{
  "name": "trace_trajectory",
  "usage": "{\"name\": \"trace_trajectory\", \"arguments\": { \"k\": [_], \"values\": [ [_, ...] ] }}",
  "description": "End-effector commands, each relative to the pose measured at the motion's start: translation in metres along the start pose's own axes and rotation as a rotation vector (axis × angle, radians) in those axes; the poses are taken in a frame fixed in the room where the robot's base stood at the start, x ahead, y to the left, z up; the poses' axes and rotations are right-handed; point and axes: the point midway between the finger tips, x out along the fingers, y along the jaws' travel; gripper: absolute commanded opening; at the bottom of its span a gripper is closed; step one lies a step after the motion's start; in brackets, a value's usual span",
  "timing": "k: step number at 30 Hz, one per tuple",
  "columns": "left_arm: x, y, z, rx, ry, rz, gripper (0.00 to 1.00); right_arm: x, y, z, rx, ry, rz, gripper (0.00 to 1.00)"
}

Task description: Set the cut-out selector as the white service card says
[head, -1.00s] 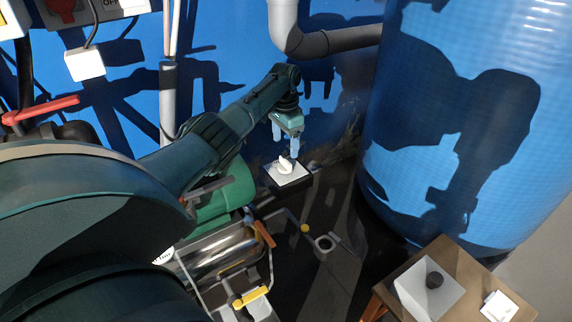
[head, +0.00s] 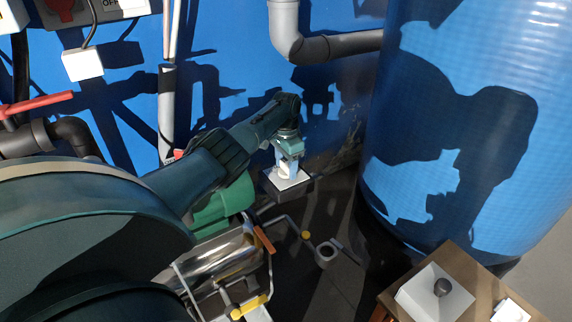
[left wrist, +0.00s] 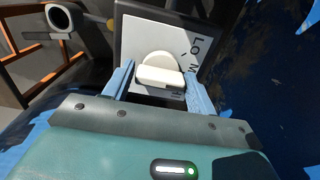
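The cut-out selector (head: 303,187) is a dark box with a pale face by the blue wall. In the left wrist view, its face (left wrist: 134,30) carries a white knob (left wrist: 160,72) and lettering reading "LO" and "M"; lettering by the knob's lower edge is partly hidden. My left gripper (head: 285,172) is down over the face. In the left wrist view its blue fingers (left wrist: 159,78) are apart, one on each side of the knob, with a gap on the left; contact on the right is unclear. I cannot identify the service card or read one. My right gripper is out of view.
A large blue tank (head: 460,120) stands right of the selector. A grey pipe (head: 310,47) runs above it. A green cylinder (head: 225,200) and a shiny metal vessel (head: 215,255) lie below my arm. A wooden stand (head: 470,265) with a dark-knobbed white plate is at lower right.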

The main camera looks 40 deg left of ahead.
Motion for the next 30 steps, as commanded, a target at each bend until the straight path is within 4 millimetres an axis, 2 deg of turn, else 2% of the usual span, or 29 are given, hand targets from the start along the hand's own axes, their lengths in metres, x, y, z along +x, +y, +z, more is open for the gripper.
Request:
{"name": "trace_trajectory", "arguments": {
  "k": [1, 10, 20, 30],
  "values": [
    [0.0000, 0.0000, 0.0000, 0.000, 0.000, 0.000, 0.52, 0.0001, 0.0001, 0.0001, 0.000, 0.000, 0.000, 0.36],
    [0.0000, 0.0002, 0.0001, 0.000, 0.000, 0.001, 0.28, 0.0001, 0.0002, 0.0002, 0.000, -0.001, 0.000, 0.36],
    [-0.0009, 0.0004, 0.0004, -0.054, -0.002, 0.002, 0.28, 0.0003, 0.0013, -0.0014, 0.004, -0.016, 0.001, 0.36],
    [-0.0017, 0.0006, 0.0001, -0.294, -0.001, 0.002, 0.28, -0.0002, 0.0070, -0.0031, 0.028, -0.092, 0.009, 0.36]
  ]
}}
